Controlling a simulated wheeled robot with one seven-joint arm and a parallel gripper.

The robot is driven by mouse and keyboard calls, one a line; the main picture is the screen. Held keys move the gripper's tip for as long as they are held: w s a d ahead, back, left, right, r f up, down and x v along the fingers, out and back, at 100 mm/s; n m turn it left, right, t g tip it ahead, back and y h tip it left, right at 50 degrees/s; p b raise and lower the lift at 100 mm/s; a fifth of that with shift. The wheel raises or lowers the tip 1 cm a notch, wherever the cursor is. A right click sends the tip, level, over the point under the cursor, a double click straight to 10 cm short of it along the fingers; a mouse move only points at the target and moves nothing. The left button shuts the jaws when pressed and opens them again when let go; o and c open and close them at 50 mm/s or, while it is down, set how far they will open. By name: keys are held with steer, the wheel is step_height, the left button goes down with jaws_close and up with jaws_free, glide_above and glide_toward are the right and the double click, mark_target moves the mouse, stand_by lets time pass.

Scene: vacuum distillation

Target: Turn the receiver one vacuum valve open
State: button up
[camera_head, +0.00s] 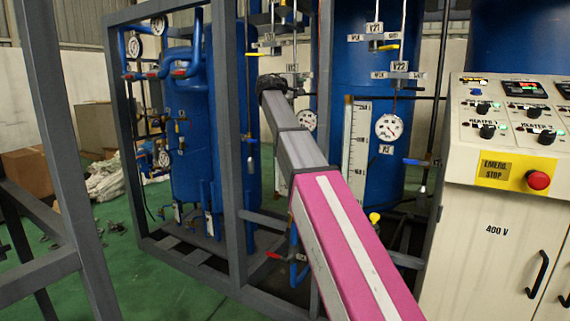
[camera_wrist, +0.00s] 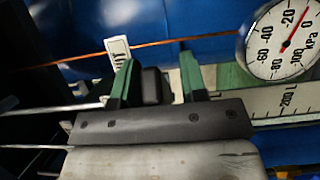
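My gripper (camera_head: 272,84) is at the far end of my arm in the head view, in front of the blue vessels; its fingers are not clear there. In the wrist view my gripper (camera_wrist: 155,72) has two green fingers standing apart. A dark block (camera_wrist: 152,86) shows between them, with a gap to each finger; I cannot tell whether it is a valve handle. A white label (camera_wrist: 118,54) lies by the left finger, partly hidden and hard to read. Which valve is the receiver one vacuum valve cannot be told. Tags V22 (camera_head: 399,66) and V21 (camera_head: 374,28) mark nearby valves.
A round pressure gauge (camera_head: 390,127) hangs on the blue vessel right of my arm; a gauge (camera_wrist: 284,40) also shows in the wrist view. A thin orange-brown line (camera_wrist: 150,45) crosses behind the fingers. A grey frame (camera_head: 236,160) and a control cabinet (camera_head: 500,220) flank my arm.

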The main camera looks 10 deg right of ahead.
steer(key=v, duration=1.1)
steer(key=s+d+f+g+y, duration=0.1)
steer(key=d+f+y, duration=0.1)
steer(key=f, duration=1.3)
steer(key=s+d+f+g+y, duration=0.1)
steer(key=d+f+y, duration=0.2)
steer(key=f, duration=1.1)
steer(key=shift+d+f, duration=0.4)
steer(key=shift+d, duration=0.15)
